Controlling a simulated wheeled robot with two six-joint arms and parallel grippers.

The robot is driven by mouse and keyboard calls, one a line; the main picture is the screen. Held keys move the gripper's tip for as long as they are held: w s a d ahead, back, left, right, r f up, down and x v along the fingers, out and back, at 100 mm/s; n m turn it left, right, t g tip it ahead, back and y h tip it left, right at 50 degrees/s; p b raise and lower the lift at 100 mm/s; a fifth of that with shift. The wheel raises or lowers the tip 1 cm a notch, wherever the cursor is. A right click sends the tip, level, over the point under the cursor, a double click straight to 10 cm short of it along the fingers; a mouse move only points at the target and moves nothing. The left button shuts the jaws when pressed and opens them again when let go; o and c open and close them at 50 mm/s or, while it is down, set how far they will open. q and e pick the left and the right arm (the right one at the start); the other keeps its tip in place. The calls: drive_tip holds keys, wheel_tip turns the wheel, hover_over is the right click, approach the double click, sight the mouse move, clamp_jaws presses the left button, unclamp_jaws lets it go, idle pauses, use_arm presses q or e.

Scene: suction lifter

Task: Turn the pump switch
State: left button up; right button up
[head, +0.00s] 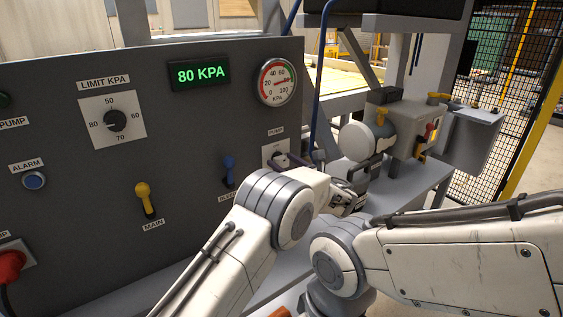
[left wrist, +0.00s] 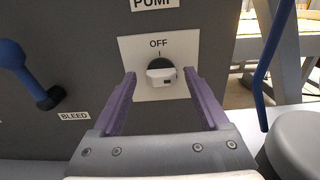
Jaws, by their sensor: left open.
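The pump switch (left wrist: 161,76) is a dark round knob with a pale grip on a white plate marked OFF above it, under a PUMP label. In the head view its white plate (head: 270,149) shows at the panel's right edge, with the knob largely covered by my gripper. My left gripper (left wrist: 160,88) is open, its two purple fingers on either side of the knob. They appear apart from it, with nothing held. In the head view a purple finger of the left gripper (head: 290,159) reaches the switch. My right gripper is not in view.
A blue bleed lever (head: 229,168) sits left of the switch, and a yellow main lever (head: 146,198) farther left. The display (head: 199,74) reads 80 KPA. A blue hose (head: 319,90) hangs right of the panel. A lifter unit (head: 385,135) stands at right.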

use_arm(q)
drive_tip(key=shift+d, duration=0.1)
clamp_jaws()
drive_tip(key=shift+f+n+b, duration=0.2)
drive_tip(key=shift+n+b, duration=0.2)
drive_tip(key=shift+b, duration=0.5)
drive_tip(key=shift+s+n+b, duration=0.1)
drive_tip(key=shift+n+b, duration=8.5)
drive_tip(key=shift+b, duration=2.65)
unclamp_jaws()
drive_tip(key=v, duration=1)
drive_tip(key=shift+s, duration=0.25)
